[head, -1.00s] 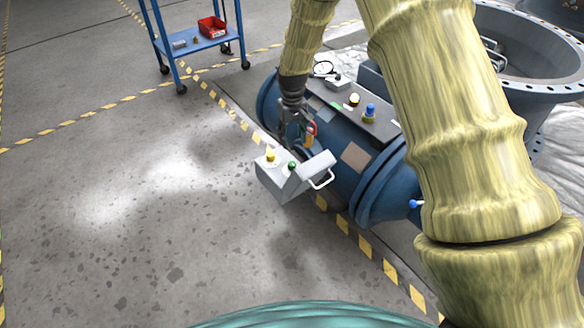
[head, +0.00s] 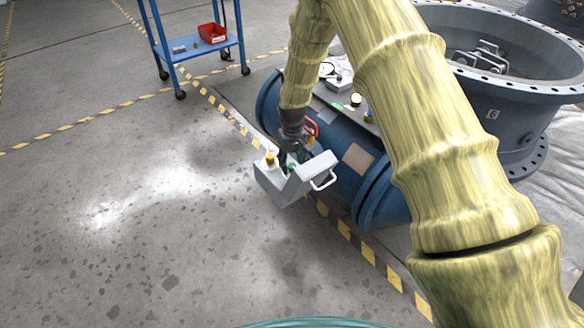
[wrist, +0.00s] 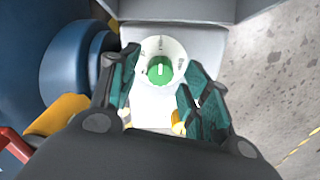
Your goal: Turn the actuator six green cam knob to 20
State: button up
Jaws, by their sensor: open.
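The green cam knob (wrist: 160,70) shows in the wrist view, with a white pointer mark on its face. A white dial ring (wrist: 152,46) with markings too small to read surrounds it. It sits in the grey actuator box (head: 283,187), whose lid stands open. My gripper (wrist: 150,98) is open, its teal fingers on either side of the knob and dial in the picture. I cannot tell whether they touch it. In the head view my gripper (head: 290,161) is down at the box and mostly hides the knob.
A yellow-topped indicator (head: 270,158) stands on the box's left. A white handle (head: 325,180) is on its right. The blue pipe (head: 335,145) lies behind, with a red handle (head: 311,127) near my wrist. Floor at left is clear.

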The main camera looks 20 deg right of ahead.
jog(key=shift+f, duration=0.75)
jog(key=c, duration=1)
jog(key=shift+c, duration=0.2)
